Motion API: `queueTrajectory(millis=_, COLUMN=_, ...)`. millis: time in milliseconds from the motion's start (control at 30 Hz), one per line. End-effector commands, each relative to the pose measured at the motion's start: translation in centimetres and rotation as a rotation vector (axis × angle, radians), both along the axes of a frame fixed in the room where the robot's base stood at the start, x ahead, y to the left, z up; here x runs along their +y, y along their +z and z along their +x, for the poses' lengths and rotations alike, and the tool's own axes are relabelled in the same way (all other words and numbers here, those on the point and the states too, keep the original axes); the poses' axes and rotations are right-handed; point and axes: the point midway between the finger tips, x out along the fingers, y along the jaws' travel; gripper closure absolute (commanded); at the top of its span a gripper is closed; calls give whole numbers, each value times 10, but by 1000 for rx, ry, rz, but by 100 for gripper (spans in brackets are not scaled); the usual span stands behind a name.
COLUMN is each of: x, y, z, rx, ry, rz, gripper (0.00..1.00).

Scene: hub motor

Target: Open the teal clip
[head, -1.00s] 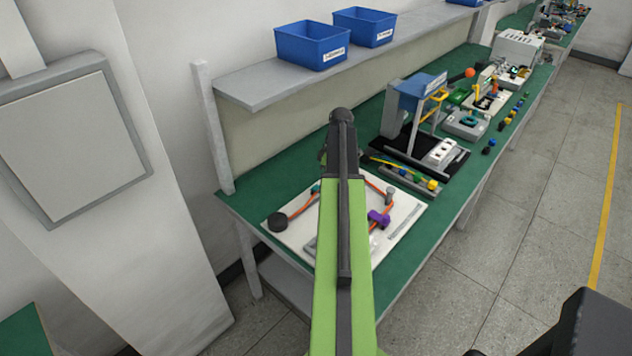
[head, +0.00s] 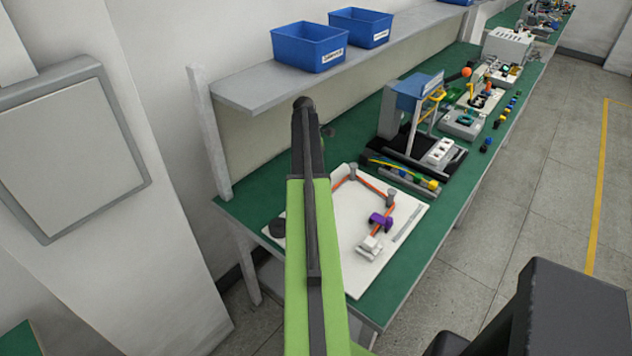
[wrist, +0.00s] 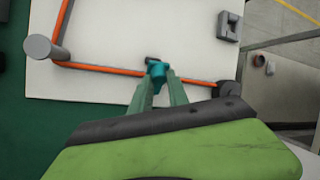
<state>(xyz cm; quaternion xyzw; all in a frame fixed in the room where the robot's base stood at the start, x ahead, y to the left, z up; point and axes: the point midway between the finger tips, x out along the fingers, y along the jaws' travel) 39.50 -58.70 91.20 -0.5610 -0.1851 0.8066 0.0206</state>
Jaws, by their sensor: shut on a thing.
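In the wrist view the teal clip (wrist: 157,70) sits on the orange cable (wrist: 106,69), above the white board (wrist: 110,30). My gripper (wrist: 163,80) has its two pale green fingers closed on the clip. In the head view my arm hides the clip and my fingertips. There the white board (head: 345,265) lies on the green bench, with the orange cable (head: 371,186) bending around grey posts. A purple clip (head: 381,221) sits on the cable near the white connector (head: 369,246).
A dark round puck (head: 278,228) is at the board's left edge. A grey post (wrist: 42,47) and a grey block (wrist: 229,26) stand on the board. A blue-topped stand (head: 416,92) is behind it. Blue bins (head: 309,47) sit on the shelf above.

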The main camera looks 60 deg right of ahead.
Motion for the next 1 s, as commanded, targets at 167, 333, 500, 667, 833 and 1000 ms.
queueTrajectory(millis=167, x=-4, y=2, z=-1, rx=38, ry=-5, rz=-4, gripper=100)
queueTrajectory(millis=333, x=-3, y=3, z=-1, rx=47, ry=-4, rz=-4, gripper=100)
queueTrajectory(millis=500, x=-3, y=3, z=-1, rx=46, ry=-3, rz=-5, gripper=100)
queueTrajectory(millis=667, x=-3, y=3, z=0, rx=45, ry=-2, rz=-6, gripper=72)
queueTrajectory(millis=833, x=-2, y=2, z=1, rx=43, ry=0, rz=-4, gripper=58)
queueTrajectory(millis=1000, x=-1, y=2, z=3, rx=42, ry=1, rz=-3, gripper=58)
